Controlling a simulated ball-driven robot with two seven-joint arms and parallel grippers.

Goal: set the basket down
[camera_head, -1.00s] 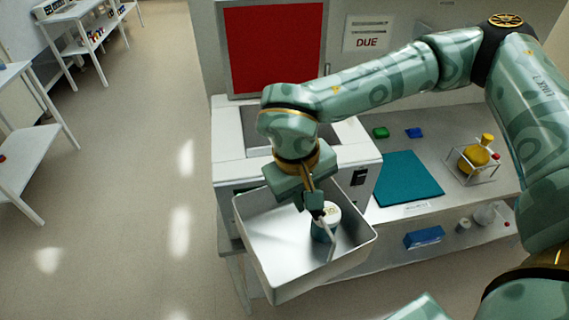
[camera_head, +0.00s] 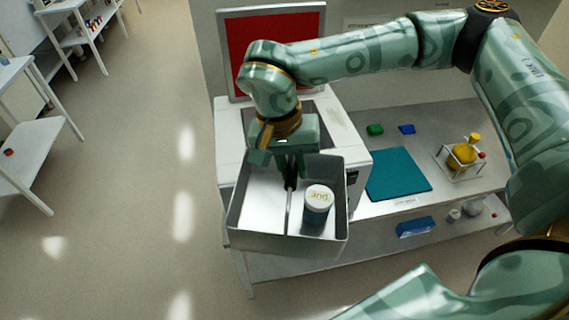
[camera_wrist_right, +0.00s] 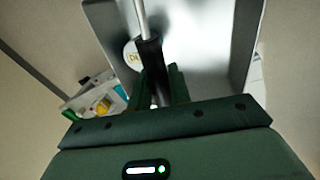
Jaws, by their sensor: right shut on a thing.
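The basket (camera_head: 285,243) is a grey metal open box with a thin bar handle across its middle. My right gripper (camera_head: 290,182) is shut on the handle from above. The basket hangs roughly level in front of the white machine and seems to be clear of any support. A dark teal jar (camera_head: 317,212) with a white lid marked DUE stands inside, right of the handle. In the right wrist view the handle runs up from my gripper (camera_wrist_right: 153,78), over the basket floor (camera_wrist_right: 215,40). My left gripper is not in view.
The white machine (camera_head: 232,145) with a red panel (camera_head: 280,50) stands behind the basket. Floor at left is open.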

